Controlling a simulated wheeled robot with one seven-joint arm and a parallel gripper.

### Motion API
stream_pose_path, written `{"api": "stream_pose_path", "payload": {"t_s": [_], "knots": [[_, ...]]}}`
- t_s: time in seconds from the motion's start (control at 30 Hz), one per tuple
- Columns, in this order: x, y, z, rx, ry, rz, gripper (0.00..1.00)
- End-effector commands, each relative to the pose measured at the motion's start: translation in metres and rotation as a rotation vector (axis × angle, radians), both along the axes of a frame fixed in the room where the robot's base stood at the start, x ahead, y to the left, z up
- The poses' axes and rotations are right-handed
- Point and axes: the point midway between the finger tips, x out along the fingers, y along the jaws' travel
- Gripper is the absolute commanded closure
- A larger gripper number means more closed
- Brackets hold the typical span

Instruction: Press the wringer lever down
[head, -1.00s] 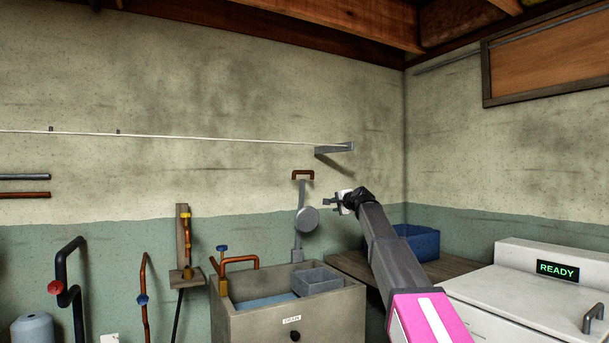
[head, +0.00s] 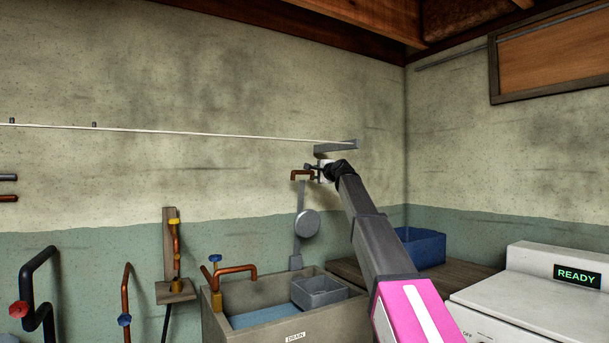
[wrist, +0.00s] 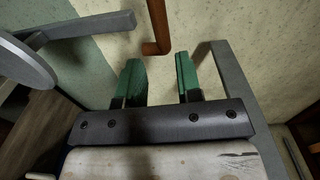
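The wringer lever is a grey upright arm (head: 299,200) with a round grey disc (head: 307,223) and a copper-brown handle (head: 301,174) on top. It stands upright behind the sink. My gripper (head: 313,170) is at the handle's right side in the head view. In the wrist view, the green fingers of my gripper (wrist: 158,68) are apart with nothing between them. The brown handle (wrist: 157,25) lies just beyond the fingertips, its bent end in line with the gap. Part of the disc (wrist: 22,62) shows at the left. Contact with the handle cannot be told.
A grey wall bracket (head: 338,147) holding the clothesline (head: 200,133) is just above my gripper. Below are the concrete sink (head: 222,324) with a grey basin (head: 320,292), and a blue bin (head: 420,247). A white machine (head: 520,300) reading READY is right.

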Motion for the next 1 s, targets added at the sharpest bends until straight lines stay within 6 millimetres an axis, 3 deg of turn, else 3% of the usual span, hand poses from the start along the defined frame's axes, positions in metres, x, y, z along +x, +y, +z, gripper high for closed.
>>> {"api": "stream_pose_path", "payload": {"t_s": [0.5,0.9,0.93,1.0], "knots": [[0.072,0.047,-0.001,0.000,0.000,-0.001,0.67],[0.080,0.054,-0.003,-0.001,-0.001,-0.001,0.67],[0.080,0.054,-0.003,-0.001,-0.001,-0.001,0.71],[0.080,0.054,-0.003,-0.001,-0.001,-0.001,0.94]]}}
